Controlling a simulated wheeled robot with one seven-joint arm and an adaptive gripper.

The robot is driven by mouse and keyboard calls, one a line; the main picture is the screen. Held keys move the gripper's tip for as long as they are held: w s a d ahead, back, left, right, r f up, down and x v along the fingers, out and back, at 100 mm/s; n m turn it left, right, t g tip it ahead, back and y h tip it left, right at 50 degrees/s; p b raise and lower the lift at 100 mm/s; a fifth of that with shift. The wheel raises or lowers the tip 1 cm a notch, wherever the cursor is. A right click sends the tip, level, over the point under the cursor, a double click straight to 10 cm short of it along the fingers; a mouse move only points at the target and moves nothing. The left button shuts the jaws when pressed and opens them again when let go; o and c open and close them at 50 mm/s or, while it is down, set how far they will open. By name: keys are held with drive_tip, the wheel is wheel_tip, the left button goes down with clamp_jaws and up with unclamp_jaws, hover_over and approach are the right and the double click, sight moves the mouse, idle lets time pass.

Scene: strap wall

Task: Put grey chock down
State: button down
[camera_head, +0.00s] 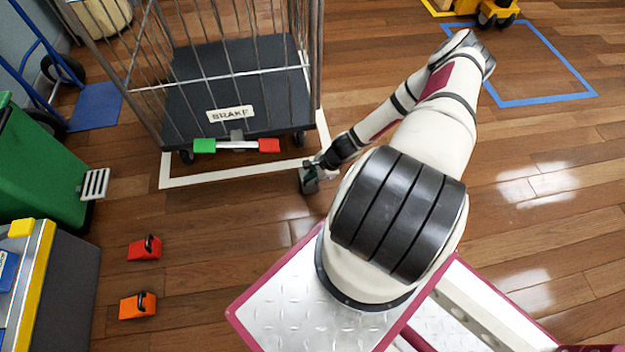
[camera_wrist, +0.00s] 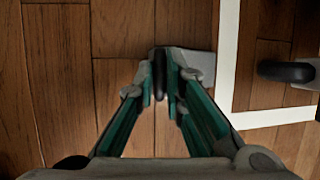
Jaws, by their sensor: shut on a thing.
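The grey chock (camera_head: 309,184) is at my gripper (camera_head: 317,170), just right of the cage trolley's front right corner in the head view. In the wrist view, my gripper (camera_wrist: 161,82) is shut on the chock's dark handle, and the chock's grey body (camera_wrist: 202,62) shows beyond the fingertips to the right. The fingers hide part of the chock. I cannot tell whether its underside touches the wooden floor.
The cage trolley (camera_head: 235,85) with its brake bar (camera_head: 237,146) stands inside a white floor outline (camera_head: 222,176). A red chock (camera_head: 145,248) and an orange chock (camera_head: 138,305) lie at left near a green bin (camera_head: 40,165). A blue floor outline (camera_head: 545,100) is at upper right. The floor between is clear.

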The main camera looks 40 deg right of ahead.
drive_tip(key=c, duration=1.7)
unclamp_jaws()
drive_tip(key=shift+o, duration=0.2)
